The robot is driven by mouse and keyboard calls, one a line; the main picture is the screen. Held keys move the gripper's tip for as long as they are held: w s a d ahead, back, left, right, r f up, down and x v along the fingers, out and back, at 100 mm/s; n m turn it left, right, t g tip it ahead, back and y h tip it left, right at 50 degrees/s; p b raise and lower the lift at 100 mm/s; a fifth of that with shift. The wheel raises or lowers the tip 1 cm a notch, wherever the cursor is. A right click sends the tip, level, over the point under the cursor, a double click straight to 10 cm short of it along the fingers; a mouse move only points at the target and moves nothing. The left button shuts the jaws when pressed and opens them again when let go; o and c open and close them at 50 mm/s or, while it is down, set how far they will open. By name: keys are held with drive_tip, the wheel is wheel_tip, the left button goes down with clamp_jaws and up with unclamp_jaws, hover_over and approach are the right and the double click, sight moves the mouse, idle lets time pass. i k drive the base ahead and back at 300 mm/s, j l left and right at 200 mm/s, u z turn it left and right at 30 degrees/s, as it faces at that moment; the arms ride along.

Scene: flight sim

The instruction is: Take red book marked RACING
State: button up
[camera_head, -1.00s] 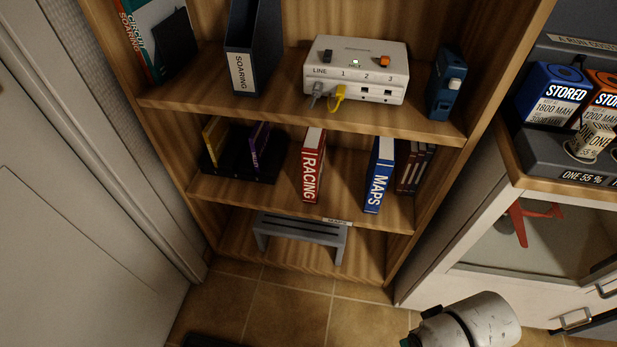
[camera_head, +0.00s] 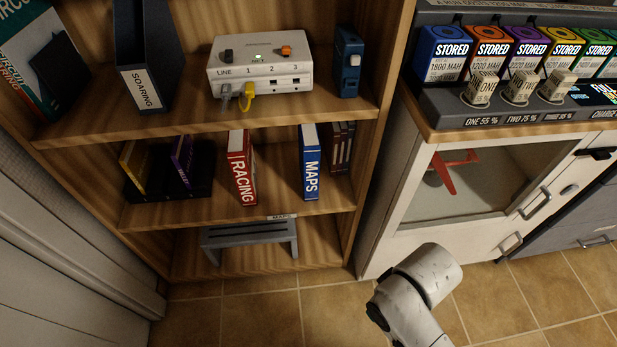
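The red book marked RACING (camera_head: 241,168) stands upright on the middle shelf of the wooden bookcase, its spine facing out. There is free space on both sides of it. The blue book marked MAPS (camera_head: 310,163) stands to its right. A white, scuffed part of my own arm shows at the bottom right, in front of the floor and well apart from the book. My gripper is not in view.
The bookcase shelf edge (camera_head: 240,214) runs below the book. A white box with cables (camera_head: 260,75) sits on the shelf above. A grey step stool (camera_head: 250,238) stands underneath. A white cabinet (camera_head: 385,240) is at the right. The tiled floor in front (camera_head: 250,320) is clear.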

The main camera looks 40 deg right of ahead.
sight(240, 150)
drive_tip(key=i+j+u, duration=0.35)
drive_tip(key=i, duration=0.2)
drive_tip(key=i+u, duration=0.3)
drive_tip(key=i, duration=0.3)
